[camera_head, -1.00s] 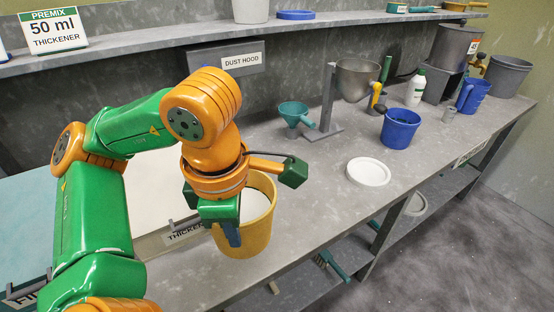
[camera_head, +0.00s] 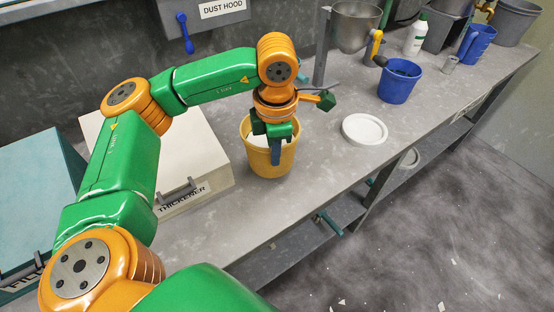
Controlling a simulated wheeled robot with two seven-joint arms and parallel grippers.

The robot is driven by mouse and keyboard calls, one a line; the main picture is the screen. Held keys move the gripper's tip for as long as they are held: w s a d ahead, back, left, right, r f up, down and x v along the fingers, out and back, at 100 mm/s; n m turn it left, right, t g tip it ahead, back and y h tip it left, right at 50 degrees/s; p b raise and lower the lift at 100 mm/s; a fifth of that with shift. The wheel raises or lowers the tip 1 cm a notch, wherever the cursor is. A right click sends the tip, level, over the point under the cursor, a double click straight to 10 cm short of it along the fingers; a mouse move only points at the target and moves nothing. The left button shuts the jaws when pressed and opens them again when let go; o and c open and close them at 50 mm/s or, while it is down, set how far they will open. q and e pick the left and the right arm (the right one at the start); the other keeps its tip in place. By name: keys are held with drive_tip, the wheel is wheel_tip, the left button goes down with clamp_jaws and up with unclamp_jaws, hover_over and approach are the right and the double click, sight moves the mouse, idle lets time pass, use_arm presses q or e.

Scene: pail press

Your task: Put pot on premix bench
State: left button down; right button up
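The yellow pot (camera_head: 260,163) is upright over the grey bench (camera_head: 325,160), just right of the white thickener bin (camera_head: 185,150). White material shows inside it. I cannot tell whether its base touches the bench. The other finger is hidden, apparently inside the pot, so the gripper seems shut on the wall. My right gripper is not in view.
A white round lid (camera_head: 365,129) lies right of the pot. A blue bucket (camera_head: 398,84), a metal hopper (camera_head: 352,28) on a stand and a white bottle (camera_head: 415,38) stand farther back. A teal bin (camera_head: 38,195) is at left. The bench's front edge is near the pot.

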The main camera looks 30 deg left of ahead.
sight(277, 168)
use_arm(q)
drive_tip(key=f+p, duration=0.1)
drive_tip(key=f, duration=0.2)
drive_tip(key=shift+w+f+p, duration=0.25)
drive_tip(key=shift+w+p, duration=0.15)
drive_tip(key=shift+f, duration=0.4)
drive_tip(key=c, duration=1)
unclamp_jaws()
drive_tip(key=shift+d, duration=0.1)
drive_tip(key=shift+c, duration=0.2)
drive_tip(key=shift+s, duration=0.1)
drive_tip(key=shift+r, duration=0.25)
wheel_tip(277, 168, up, 12)
drive_tip(key=shift+s+d+f+b, duration=0.15)
drive_tip(key=shift+s+d+b, duration=0.3)
